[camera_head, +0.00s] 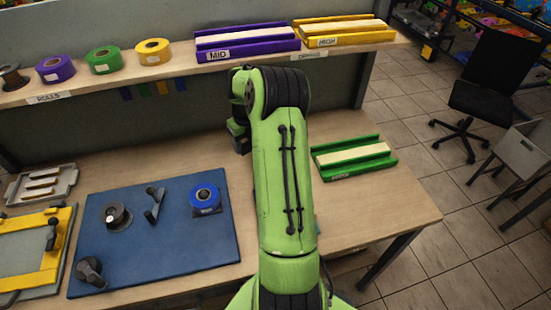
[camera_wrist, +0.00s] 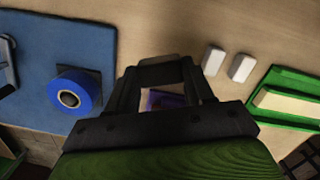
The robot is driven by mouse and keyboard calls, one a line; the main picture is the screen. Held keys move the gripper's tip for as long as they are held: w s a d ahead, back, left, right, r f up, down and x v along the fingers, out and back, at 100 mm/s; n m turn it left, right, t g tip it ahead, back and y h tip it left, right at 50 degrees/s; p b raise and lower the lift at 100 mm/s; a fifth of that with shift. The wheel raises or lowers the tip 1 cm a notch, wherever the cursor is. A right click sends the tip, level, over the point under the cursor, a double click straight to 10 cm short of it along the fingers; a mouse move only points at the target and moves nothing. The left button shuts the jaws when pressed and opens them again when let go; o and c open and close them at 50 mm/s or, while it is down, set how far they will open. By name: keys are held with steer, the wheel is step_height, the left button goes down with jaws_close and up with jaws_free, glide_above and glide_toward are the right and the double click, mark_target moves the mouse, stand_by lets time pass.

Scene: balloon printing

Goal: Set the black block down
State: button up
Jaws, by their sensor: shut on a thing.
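My gripper (camera_wrist: 160,62) points away from the camera in the wrist view, over the bare wooden table. Its dark fingers close in on a dark piece at their tips, which I take for the black block; its edges blend with the fingers and its shape is hard to tell. A small purple patch (camera_wrist: 165,100) shows in the gap between the fingers. In the head view my green arm stands in front and hides most of the gripper and the block. I cannot tell whether the block touches the table.
A blue mat (camera_head: 130,255) with a blue roll (camera_head: 205,198) lies to the left. A green tray (camera_head: 352,162) lies to the right. Two small white pieces (camera_wrist: 213,60) lie between gripper and tray. A shelf behind holds several rolls, a purple tray (camera_head: 247,45) and a yellow tray (camera_head: 345,41).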

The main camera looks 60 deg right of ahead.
step_height(320, 180, down, 9)
steer(key=shift+a, duration=0.1)
steer(key=shift+f+b, duration=0.1)
steer(key=shift+b, duration=0.2)
steer(key=o, duration=1.1)
